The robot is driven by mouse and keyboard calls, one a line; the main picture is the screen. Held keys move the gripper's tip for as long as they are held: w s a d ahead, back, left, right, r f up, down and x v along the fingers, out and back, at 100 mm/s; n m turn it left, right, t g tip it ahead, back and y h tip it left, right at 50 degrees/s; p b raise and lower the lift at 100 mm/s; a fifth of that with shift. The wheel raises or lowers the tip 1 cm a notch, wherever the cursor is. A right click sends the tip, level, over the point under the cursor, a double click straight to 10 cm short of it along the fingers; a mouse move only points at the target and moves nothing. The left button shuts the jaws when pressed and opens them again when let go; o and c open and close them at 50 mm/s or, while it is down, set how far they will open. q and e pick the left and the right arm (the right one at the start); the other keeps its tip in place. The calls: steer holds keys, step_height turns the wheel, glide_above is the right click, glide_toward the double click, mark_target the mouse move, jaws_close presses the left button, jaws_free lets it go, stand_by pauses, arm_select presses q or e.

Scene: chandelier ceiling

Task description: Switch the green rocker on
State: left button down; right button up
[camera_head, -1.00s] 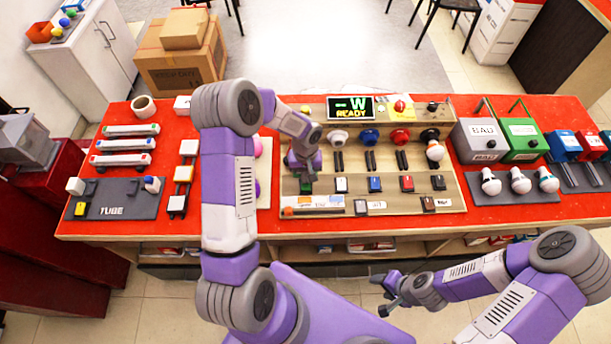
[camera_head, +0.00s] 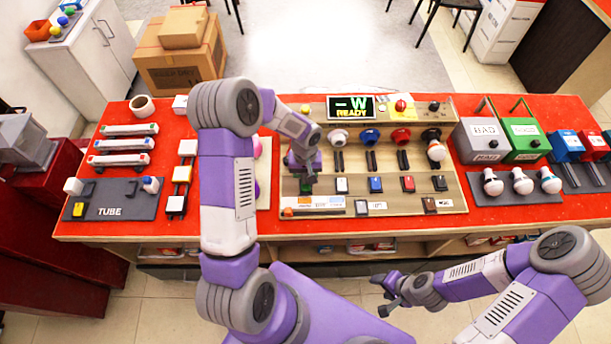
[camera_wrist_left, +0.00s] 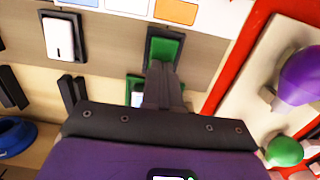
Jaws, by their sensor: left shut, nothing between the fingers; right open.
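The green rocker (camera_wrist_left: 165,50) sits in a dark frame on the wooden board, in the upper middle of the left wrist view. My left gripper (camera_wrist_left: 160,68) is shut and empty, its fingertips at the rocker's near edge. I cannot tell whether they touch it. My right gripper (camera_head: 380,294) is open, low in front of the table.
Labelled boxes and loose bulbs stand at right on the red table (camera_head: 225,222). Tubes lie at left. A purple bulb (camera_wrist_left: 300,75) is beside the board.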

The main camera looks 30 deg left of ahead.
arm_select(q)
steer(key=shift+s+d+f+g, duration=0.3)
steer(key=shift+s+f, duration=0.25)
steer(key=shift+s, duration=0.2)
steer(key=r+p, duration=0.1)
steer(key=r, duration=0.1)
steer(key=w+r+p, duration=0.1)
steer(key=r+p, duration=0.1)
steer(key=r, duration=0.1)
steer(key=shift+w+a+r, duration=0.2)
steer(key=shift+a+r, duration=0.1)
step_height(320, 180, up, 10)
steer(key=shift+w+a+f, duration=0.2)
steer(key=shift+w+f, duration=0.05)
steer(key=shift+w, duration=0.15)
